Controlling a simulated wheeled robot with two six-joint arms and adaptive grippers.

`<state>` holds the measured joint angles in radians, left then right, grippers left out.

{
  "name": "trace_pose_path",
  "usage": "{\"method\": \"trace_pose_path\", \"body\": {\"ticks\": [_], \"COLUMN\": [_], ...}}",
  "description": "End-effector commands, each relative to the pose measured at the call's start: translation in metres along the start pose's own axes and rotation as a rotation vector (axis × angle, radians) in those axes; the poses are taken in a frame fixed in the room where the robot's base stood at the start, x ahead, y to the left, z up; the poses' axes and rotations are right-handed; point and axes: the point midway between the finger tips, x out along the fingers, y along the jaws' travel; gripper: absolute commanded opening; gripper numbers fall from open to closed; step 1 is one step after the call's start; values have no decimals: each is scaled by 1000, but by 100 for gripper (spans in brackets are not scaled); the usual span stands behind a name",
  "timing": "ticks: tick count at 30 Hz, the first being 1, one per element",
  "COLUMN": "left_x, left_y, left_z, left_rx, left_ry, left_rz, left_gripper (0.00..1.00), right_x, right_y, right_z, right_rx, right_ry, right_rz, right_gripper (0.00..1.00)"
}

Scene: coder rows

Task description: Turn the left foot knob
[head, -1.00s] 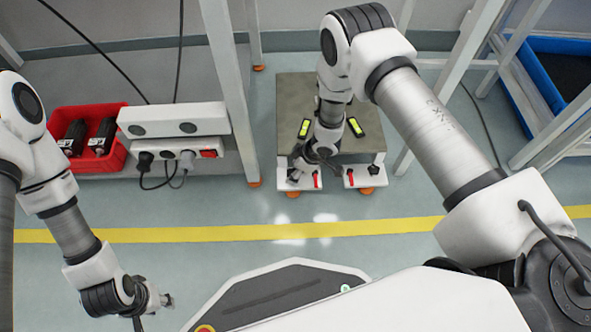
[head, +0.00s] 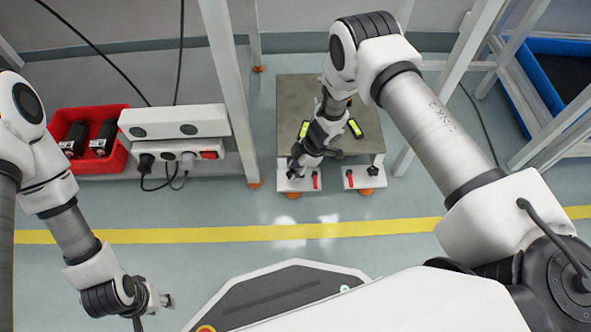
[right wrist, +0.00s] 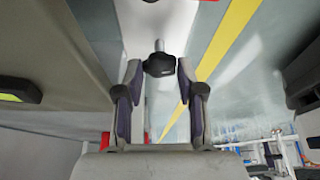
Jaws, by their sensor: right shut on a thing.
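The left foot plate (head: 298,186) is white, with a red lever (head: 315,180), at the front left of the grey-brown base (head: 290,92). My right gripper (head: 293,169) is over its back left part and hides most of the knob there. In the right wrist view, the black knob (right wrist: 159,64) sits between the fingertips of my right gripper (right wrist: 160,70), which is shut on it. My left gripper (head: 166,300) hangs at the lower left, far from the plates; its fingers are too small to read.
The right foot plate (head: 363,182) has its own black knob (head: 373,171) and red lever. White frame posts (head: 228,90) flank the base. A red bin (head: 90,165) and a power strip (head: 180,150) are left. The floor around the yellow line (head: 200,234) is clear.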

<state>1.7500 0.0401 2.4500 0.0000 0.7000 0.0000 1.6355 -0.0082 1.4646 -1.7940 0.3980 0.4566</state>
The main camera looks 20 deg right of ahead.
Motion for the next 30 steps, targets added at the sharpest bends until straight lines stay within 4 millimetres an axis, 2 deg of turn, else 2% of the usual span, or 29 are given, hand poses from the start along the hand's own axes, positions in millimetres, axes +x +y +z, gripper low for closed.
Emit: {"method": "trace_pose_path", "body": {"ticks": [9, 10, 11, 12, 23, 30], "left_x": [0, 0, 0, 0, -1, -4], "left_y": [0, 0, 0, 0, 0, 0], "left_z": [0, 0, 0, 0, 0, 0], "left_rx": [0, 0, 0, 0, 0, 0], "left_ry": [0, 0, 0, 0, 0, 0], "left_rz": [0, 0, 0, 0, 0, 0], "left_gripper": [38, 38, 38, 38, 38, 38], "right_x": [0, 0, 0, 0, -1, -1], "right_y": [0, 0, 0, 0, 1, -2], "right_z": [0, 0, 0, 0, -1, -1], "right_rx": [-8, -8, -7, -7, 24, 196], "right_ry": [-1, -1, -1, -1, 0, -1], "right_rz": [-2, -2, -2, -2, 13, 84], "right_gripper": [3, 49, 59, 63, 63, 63]}}
